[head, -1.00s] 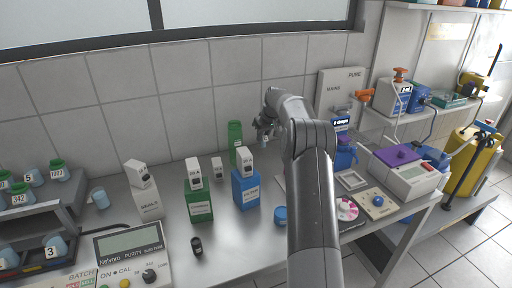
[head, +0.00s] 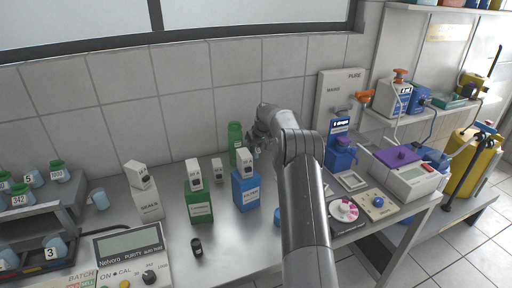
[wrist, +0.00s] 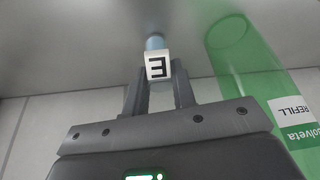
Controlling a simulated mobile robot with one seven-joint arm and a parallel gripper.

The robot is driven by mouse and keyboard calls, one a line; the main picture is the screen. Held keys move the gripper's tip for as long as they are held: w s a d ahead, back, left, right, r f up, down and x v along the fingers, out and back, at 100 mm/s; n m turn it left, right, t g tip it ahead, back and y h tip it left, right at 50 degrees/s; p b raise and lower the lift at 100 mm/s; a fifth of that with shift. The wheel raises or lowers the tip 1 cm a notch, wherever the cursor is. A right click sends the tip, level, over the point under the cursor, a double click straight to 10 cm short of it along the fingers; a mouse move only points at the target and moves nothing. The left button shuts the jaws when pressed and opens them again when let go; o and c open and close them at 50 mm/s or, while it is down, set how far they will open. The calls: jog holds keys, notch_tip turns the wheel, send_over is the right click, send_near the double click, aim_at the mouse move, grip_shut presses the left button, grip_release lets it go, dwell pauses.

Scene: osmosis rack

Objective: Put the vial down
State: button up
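The vial (wrist: 155,43) is pale blue and carries a white tag with a dark character that looks like an E or a turned 3. In the wrist view it sits between the tips of my gripper (wrist: 159,75), whose fingers are closed in on it. In the head view my gripper (head: 257,142) is above the rear of the bench, just right of the tall green bottle (head: 235,133). The vial is too small there to make out clearly. The green bottle stands close to the right of the vial in the wrist view (wrist: 245,75).
Boxed dispensers in green (head: 199,208) and blue (head: 245,190) stand left of my arm. A small black object (head: 196,247) lies in front. A rack of numbered vials (head: 42,220) is at far left. A pink-and-white round device (head: 343,210) is at right. The steel bench (head: 235,240) is clear in front.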

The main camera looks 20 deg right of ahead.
jog(key=o, duration=0.4)
jog(key=shift+o, duration=0.2)
jog(key=a+v, duration=0.1)
jog(key=v, duration=1.1)
jog(key=shift+h, duration=0.4)
jog(key=s+a+r, duration=0.4)
jog(key=s, duration=0.1)
jog(key=s+a+r, duration=0.4)
jog(key=s+r, duration=0.1)
jog(key=s+a+r, duration=0.4)
jog(key=s+r, duration=0.1)
jog(key=s, duration=0.1)
jog(key=s+a+r+m, duration=0.1)
jog(key=s+a, duration=0.3)
jog(key=s, duration=0.7)
jog(key=s+a+m, duration=0.1)
jog(key=s+a, duration=0.2)
jog(key=s, duration=0.8)
jog(key=s+a+f+t, duration=0.1)
jog(key=s+f, duration=0.5)
jog(key=s, duration=0.7)
jog(key=shift+s+a, duration=0.2)
jog(key=shift+a, duration=0.2)
